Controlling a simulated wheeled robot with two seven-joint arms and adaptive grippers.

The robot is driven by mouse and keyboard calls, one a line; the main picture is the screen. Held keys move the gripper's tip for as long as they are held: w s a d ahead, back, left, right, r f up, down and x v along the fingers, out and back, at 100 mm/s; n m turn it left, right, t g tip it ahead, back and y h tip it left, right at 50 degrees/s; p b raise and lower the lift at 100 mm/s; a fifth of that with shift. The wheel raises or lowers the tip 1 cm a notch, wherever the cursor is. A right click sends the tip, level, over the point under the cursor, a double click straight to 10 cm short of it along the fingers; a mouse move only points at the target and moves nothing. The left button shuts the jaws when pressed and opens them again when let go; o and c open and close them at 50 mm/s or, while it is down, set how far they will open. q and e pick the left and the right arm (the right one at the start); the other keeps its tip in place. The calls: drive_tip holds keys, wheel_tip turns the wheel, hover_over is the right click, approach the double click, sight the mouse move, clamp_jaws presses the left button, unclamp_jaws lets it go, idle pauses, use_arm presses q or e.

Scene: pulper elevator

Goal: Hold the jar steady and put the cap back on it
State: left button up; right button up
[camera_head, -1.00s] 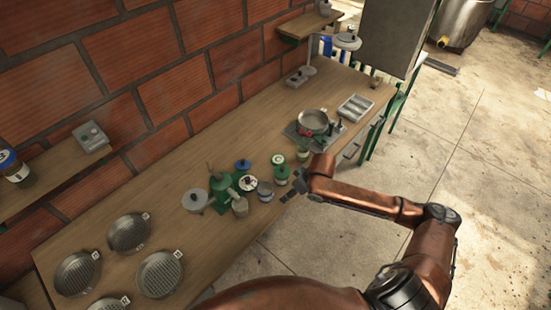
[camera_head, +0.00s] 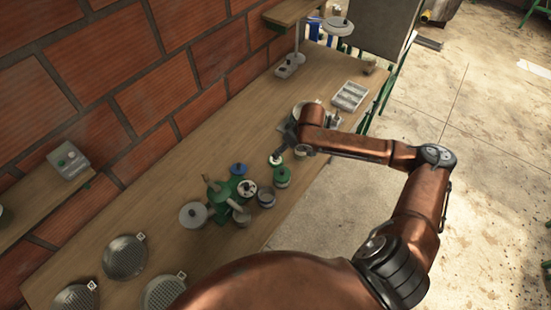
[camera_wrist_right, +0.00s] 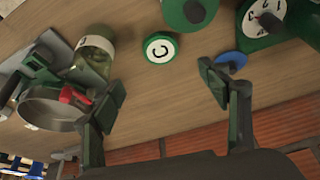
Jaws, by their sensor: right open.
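A glass jar with a pale green tint (camera_wrist_right: 93,52) stands on the wooden table in the right wrist view, at the upper left. In the head view the jar (camera_head: 303,150) is partly hidden by my right arm. A round cap, green-rimmed with a white top marked C (camera_wrist_right: 160,47), lies on the table beside the jar, apart from it. It also shows in the head view (camera_head: 275,159), close to the fingers. My right gripper (camera_wrist_right: 163,82) is open and empty, with the cap beyond the gap between its fingers. My left gripper is not in view.
A pan with a red part (camera_wrist_right: 50,108) is close to the left finger. A green canister (camera_head: 281,177), a blue-topped item (camera_head: 239,169) and a green dial device (camera_head: 246,188) stand nearby. Mesh sieves (camera_head: 125,257) lie lower left.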

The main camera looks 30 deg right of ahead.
sight(277, 161)
drive_tip(key=b+x, duration=0.1)
drive_tip(key=x, duration=0.5)
drive_tip(key=shift+w+a+f, duration=0.15)
drive_tip(key=shift+w+f, duration=0.05)
drive_tip(key=shift+f, duration=0.05)
drive_tip(key=shift+w+f, duration=0.15)
drive_tip(key=shift+f, duration=0.45)
drive_tip(key=x, duration=0.3)
drive_tip(key=shift+f+b, duration=0.3)
drive_tip(key=shift+b, duration=0.1)
drive_tip(key=shift+w+f, duration=0.25)
drive_tip(key=shift+f, duration=0.15)
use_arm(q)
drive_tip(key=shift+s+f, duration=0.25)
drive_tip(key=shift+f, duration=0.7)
use_arm(e)
drive_tip(key=shift+c, duration=0.3)
